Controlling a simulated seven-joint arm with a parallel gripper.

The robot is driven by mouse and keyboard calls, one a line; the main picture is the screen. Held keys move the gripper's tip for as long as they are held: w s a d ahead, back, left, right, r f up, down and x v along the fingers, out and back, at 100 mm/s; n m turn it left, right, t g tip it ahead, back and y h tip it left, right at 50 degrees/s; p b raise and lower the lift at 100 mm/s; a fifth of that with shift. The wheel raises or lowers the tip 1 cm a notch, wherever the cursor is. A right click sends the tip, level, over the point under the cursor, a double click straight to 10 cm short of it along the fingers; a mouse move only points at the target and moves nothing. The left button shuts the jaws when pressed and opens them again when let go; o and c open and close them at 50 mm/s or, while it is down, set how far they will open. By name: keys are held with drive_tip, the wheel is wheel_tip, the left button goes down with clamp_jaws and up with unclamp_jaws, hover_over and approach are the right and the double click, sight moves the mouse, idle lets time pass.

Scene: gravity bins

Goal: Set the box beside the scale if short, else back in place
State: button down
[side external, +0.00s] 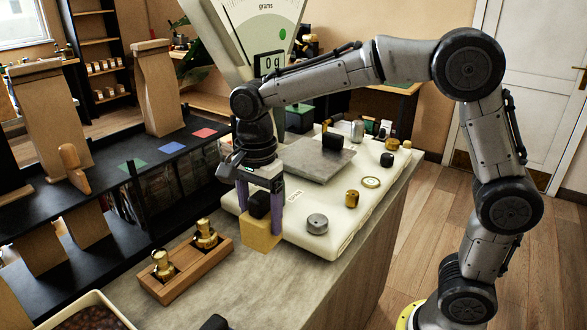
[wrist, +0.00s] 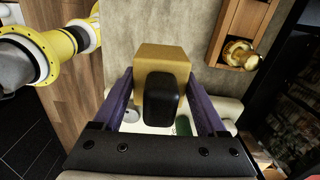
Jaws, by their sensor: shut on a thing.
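The yellow box (side external: 261,237) has a dark block-like top (side external: 259,204) between the fingers of my gripper (side external: 260,212). My gripper is shut on it. The box is at the front left edge of the cream scale (side external: 330,215); I cannot tell whether it touches the counter. In the wrist view the box (wrist: 163,58) is between the purple fingers of my gripper (wrist: 163,95). The scale's display (side external: 269,64) reads 0 g. Its grey pan (side external: 312,163) carries a small dark object (side external: 333,141).
A wooden holder (side external: 187,272) with brass weights stands left of the box. Several small weights and lids, including a grey one (side external: 317,223), sit on the scale's base. A black shelf (side external: 165,180) with paper bags is at left. A tray of beans (side external: 85,315) is at front left.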

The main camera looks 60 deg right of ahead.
drive_tip(key=s+a+f, duration=0.2)
drive_tip(key=a+f, duration=0.1)
drive_tip(key=a, duration=0.4)
drive_tip(key=shift+s, duration=0.15)
drive_tip(key=shift+f, duration=0.1)
drive_tip(key=shift+d+f, duration=0.1)
drive_tip(key=shift+f, duration=2.9)
drive_tip(key=shift+f, duration=0.45)
unclamp_jaws()
wheel_tip(320, 180, up, 14)
drive_tip(key=shift+f, duration=0.15)
